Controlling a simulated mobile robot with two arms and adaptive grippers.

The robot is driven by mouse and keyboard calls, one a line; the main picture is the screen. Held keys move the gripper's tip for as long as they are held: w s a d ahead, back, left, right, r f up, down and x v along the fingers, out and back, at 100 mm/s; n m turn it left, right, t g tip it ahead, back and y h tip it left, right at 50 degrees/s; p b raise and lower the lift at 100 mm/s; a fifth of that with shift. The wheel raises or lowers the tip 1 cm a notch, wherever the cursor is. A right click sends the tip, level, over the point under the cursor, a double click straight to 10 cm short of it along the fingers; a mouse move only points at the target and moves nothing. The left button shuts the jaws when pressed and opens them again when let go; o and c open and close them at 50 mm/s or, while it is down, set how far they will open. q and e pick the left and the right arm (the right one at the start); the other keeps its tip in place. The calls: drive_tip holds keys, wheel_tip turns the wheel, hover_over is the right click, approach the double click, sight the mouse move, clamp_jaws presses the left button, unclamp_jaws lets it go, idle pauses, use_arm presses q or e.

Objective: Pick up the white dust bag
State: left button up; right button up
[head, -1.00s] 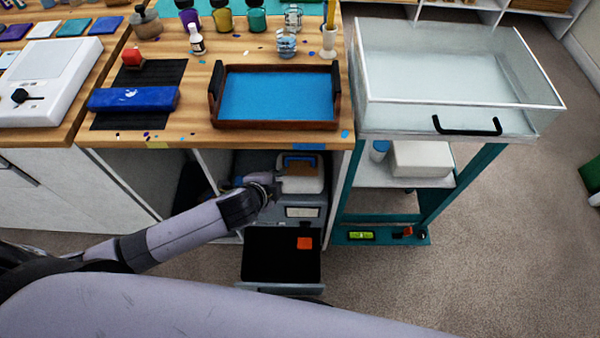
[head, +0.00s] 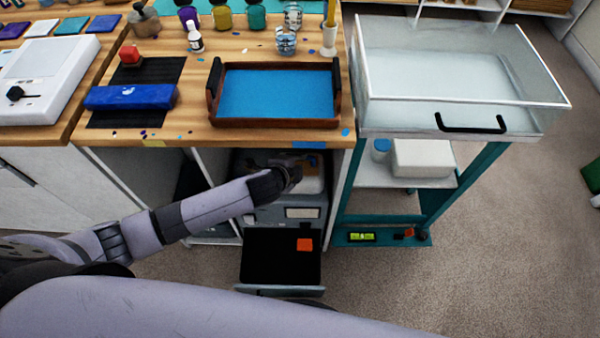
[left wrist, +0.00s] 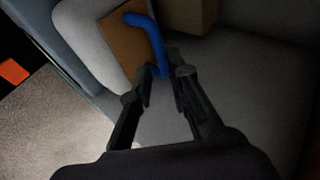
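The white dust bag (head: 314,185) sits low inside the bench cabinet, partly hidden by my left arm in the head view. In the left wrist view, a pale body (left wrist: 85,40) carries a brown panel (left wrist: 122,42) with a bent blue handle (left wrist: 148,35). My left gripper (left wrist: 166,82) has its two fingers apart, with the lower end of the blue handle at or just beyond the gap between the tips. I cannot tell if they touch it. My right gripper is in neither view.
An open black drawer (head: 262,262) with an orange piece (head: 304,244) juts out below. A teal cart (head: 345,195) stands close on the right. The bench top (head: 230,140) with a blue-filled tray (head: 211,108) overhangs the cabinet.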

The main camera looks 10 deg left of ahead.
use_arm(q)
drive_tip(key=shift+a+b+x, duration=0.2)
drive_tip(key=shift+x, duration=1.2)
drive_tip(key=shift+a+b+x, duration=0.15)
drive_tip(key=shift+a+x, duration=0.05)
drive_tip(key=shift+x, duration=1.15)
clamp_jaws()
